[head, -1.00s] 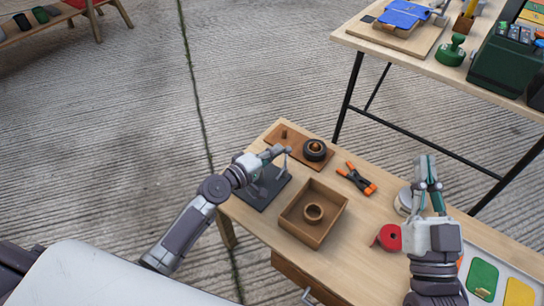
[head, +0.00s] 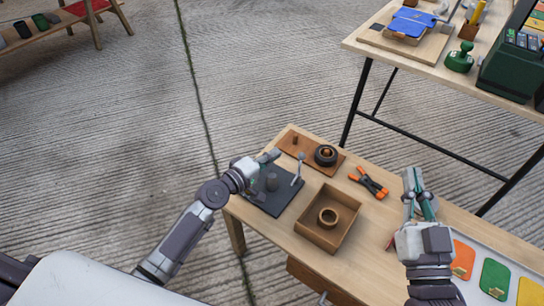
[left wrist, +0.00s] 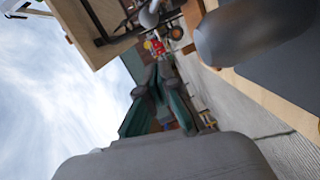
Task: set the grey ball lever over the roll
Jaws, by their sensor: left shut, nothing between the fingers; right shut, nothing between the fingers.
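The grey ball lever (head: 297,169) stands on a dark base plate (head: 280,204) at the table's left end. Its small ball end is up, leaning slightly right. A grey upright cylinder, apparently the roll (head: 272,182), stands on the plate left of the lever. My left gripper (head: 270,156) is shut and empty above the plate, left of the lever's ball and apart from it. In the left wrist view its fingers (left wrist: 160,75) are together, with a large grey rounded shape (left wrist: 255,35) close by; I cannot tell which part it is. My right gripper (head: 412,172) is shut and empty over the table's right part.
A wooden board (head: 294,141) with a peg and a black ring (head: 326,155) lies behind the plate. An open wooden box (head: 350,235) holding a ring (head: 328,216) stands to its right. An orange-black clamp (head: 368,182) lies beyond. Coloured cards (head: 494,279) lie at right.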

